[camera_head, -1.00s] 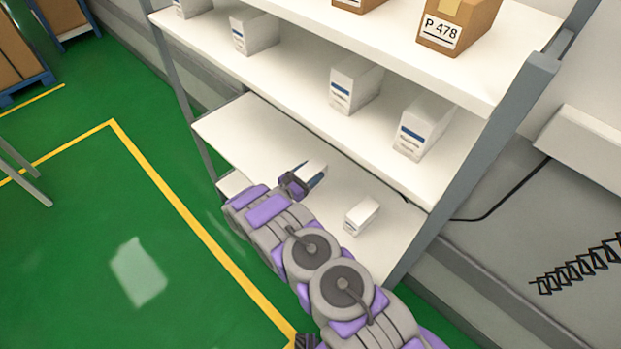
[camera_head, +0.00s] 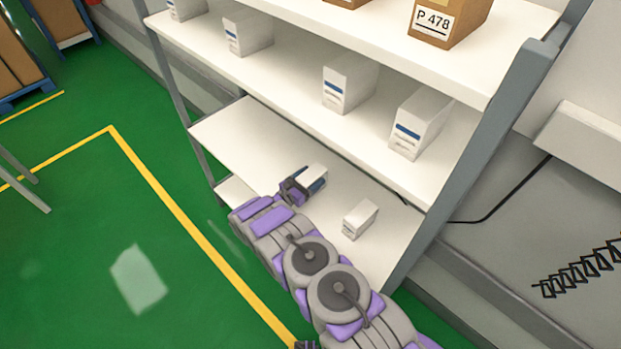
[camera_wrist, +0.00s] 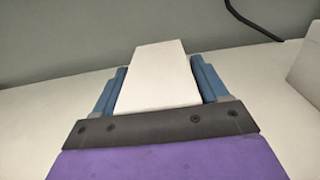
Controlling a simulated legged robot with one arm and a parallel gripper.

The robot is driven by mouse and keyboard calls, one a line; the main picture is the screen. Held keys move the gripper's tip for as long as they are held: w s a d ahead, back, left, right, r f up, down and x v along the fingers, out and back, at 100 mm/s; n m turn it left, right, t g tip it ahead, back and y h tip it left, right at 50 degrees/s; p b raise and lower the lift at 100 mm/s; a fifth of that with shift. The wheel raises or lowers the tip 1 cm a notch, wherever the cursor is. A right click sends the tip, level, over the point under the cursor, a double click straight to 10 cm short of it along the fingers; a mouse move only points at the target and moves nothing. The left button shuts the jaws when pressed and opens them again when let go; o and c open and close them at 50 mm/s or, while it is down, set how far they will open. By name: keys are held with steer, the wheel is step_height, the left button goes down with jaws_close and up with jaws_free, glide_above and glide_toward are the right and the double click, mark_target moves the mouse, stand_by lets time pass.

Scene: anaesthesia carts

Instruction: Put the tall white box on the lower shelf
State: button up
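My gripper (camera_head: 303,184) is over the lower shelf (camera_head: 245,140), near its front edge. It holds a white box (camera_head: 314,172) between its blue fingers. In the wrist view the white box (camera_wrist: 158,78) sits between the two fingers (camera_wrist: 160,88), which lie close against its sides. The box's lower part is hidden, so I cannot tell whether it touches the shelf.
A small white box (camera_head: 360,219) stands on the lower shelf to the right. The shelf above holds several white boxes with blue stripes (camera_head: 349,84). A brown box marked P 478 (camera_head: 447,22) is higher up. A grey post (camera_head: 482,150) bounds the right side. The lower shelf's left part is clear.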

steer(key=shift+o, duration=1.4)
steer(key=shift+a+f, duration=0.1)
steer(key=shift+a, duration=0.35)
steer(key=shift+d, duration=0.15)
steer(key=p+v, duration=0.3)
steer(key=v, duration=0.7)
steer(key=shift+s+a, duration=0.15)
steer(key=shift+a, duration=0.15)
steer(key=shift+s+a, duration=0.25)
steer(key=shift+s, duration=0.3)
steer(key=shift+a, duration=0.1)
